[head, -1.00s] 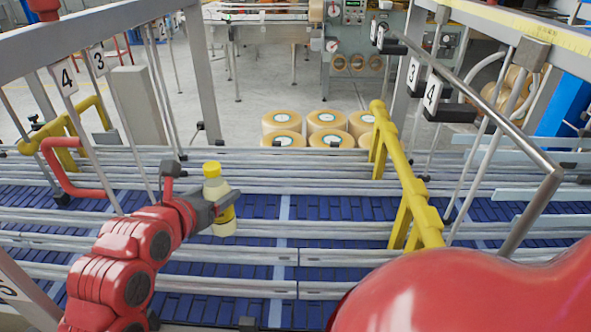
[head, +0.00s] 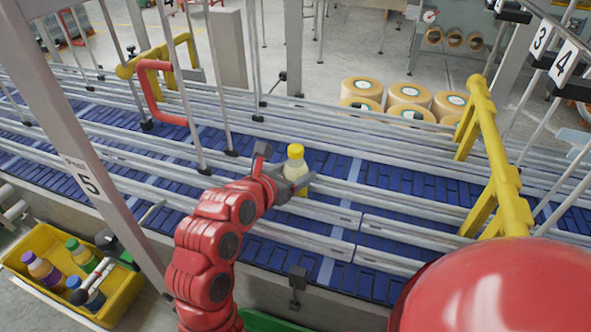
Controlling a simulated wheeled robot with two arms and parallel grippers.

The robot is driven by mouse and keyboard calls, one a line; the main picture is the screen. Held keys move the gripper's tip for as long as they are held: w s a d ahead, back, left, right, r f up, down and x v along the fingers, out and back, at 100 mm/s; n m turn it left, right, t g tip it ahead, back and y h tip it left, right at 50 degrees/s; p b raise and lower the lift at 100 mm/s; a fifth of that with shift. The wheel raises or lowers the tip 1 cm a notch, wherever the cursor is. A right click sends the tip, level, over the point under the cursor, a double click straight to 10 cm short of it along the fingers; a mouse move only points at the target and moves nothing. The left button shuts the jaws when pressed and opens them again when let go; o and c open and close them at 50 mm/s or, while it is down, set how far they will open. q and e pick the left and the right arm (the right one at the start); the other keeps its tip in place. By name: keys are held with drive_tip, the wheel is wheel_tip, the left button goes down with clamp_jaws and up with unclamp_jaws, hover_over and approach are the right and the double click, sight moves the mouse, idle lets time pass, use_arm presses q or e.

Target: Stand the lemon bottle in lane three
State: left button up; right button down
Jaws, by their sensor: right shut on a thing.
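The lemon bottle (head: 295,169), pale with a yellow cap, stands upright in the jaws of my right gripper (head: 299,184), the grey one on the red arm. The gripper is shut around the bottle's body and hides part of it. The bottle is over a blue belt lane (head: 340,165) between metal guide rails; I cannot tell whether its base touches the belt. My left gripper is out of view.
Metal guide rails (head: 395,235) run along the lanes. A red bent handle (head: 150,95) and a yellow frame (head: 490,150) stand over them. A yellow crate (head: 128,308) with several bottles sits lower left. Upright rods rise left of the bottle.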

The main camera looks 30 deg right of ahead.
drive_tip(key=shift+w, duration=0.1)
drive_tip(key=shift+f+p, duration=0.1)
drive_tip(key=shift+p, duration=0.2)
drive_tip(key=shift+c, duration=0.2)
unclamp_jaws()
drive_tip(key=shift+b, duration=0.5)
drive_tip(key=b+v, duration=0.3)
drive_tip(key=v, duration=0.9)
